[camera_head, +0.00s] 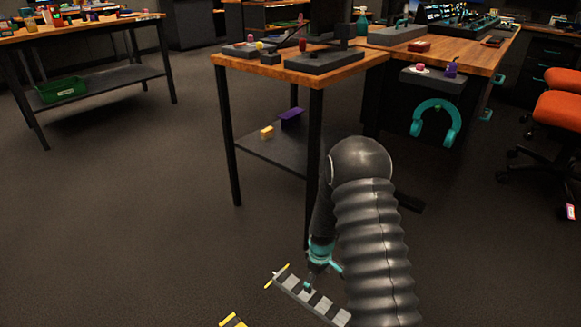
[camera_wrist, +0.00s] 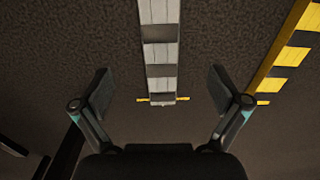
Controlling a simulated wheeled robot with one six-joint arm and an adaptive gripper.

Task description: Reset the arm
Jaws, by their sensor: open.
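My arm reaches down and away in the head view, with its teal-trimmed wrist low near the floor. My gripper (camera_head: 308,286) is small and partly hidden there, over a grey-and-black striped strip (camera_head: 328,307). In the wrist view my gripper (camera_wrist: 160,92) is open, with its two fingers wide apart and nothing between them but floor and the strip's end. The strip (camera_wrist: 160,30) has a thin yellow crossbar at its near end. I cannot tell how high the gripper is above it.
A wooden table (camera_head: 265,70) with a lower shelf stands ahead, holding panels and small coloured objects. A teal horseshoe-shaped piece (camera_head: 436,121) hangs at its right part. A yellow-and-black strip (camera_wrist: 290,55) lies at right.

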